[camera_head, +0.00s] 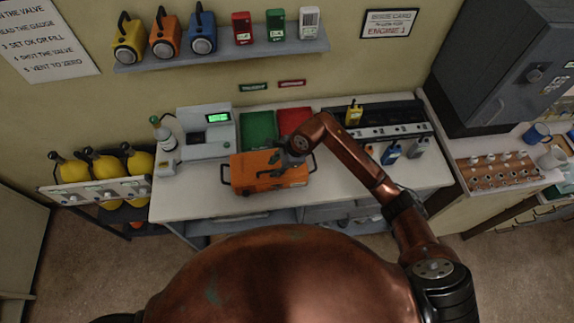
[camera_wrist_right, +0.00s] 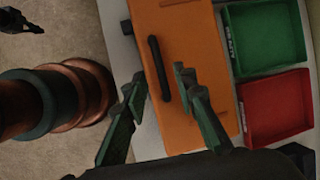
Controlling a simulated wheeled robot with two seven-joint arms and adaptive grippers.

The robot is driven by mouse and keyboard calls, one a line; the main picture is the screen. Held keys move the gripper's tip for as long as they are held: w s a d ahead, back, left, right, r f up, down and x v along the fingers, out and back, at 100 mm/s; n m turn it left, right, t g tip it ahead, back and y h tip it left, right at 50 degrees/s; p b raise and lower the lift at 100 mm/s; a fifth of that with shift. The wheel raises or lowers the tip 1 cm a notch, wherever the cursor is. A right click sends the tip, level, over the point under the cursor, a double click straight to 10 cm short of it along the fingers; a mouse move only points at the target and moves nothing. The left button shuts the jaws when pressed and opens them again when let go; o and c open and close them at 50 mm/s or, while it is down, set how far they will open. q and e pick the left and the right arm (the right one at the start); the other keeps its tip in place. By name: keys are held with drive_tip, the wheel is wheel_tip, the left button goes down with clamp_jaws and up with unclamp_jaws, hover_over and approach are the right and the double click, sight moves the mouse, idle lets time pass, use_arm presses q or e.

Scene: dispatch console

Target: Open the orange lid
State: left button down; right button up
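The orange case with its orange lid (camera_head: 258,180) lies on the white desk, and its lid looks shut. The orange lid fills the middle of the wrist view (camera_wrist_right: 185,45), with a black bar handle (camera_wrist_right: 155,55) along it. My right gripper (camera_head: 281,163) is over the case in the head view and hides part of its top. In the wrist view its two fingers (camera_wrist_right: 158,76) are spread and empty, one on each side of the handle's line; contact cannot be told. A dark shape at the wrist view's top left may be my left gripper (camera_wrist_right: 22,20); its fingers are unclear.
A green tray (camera_head: 257,128) and a red tray (camera_head: 293,118) stand behind the case. A grey device with a green display (camera_head: 206,128) is to the left. A radio rack (camera_head: 385,130) is to the right. Bare desk (camera_head: 190,203) shows in front-left.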

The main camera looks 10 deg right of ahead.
drive_tip(key=shift+x, duration=1)
drive_tip(key=shift+c, duration=0.3)
clamp_jaws()
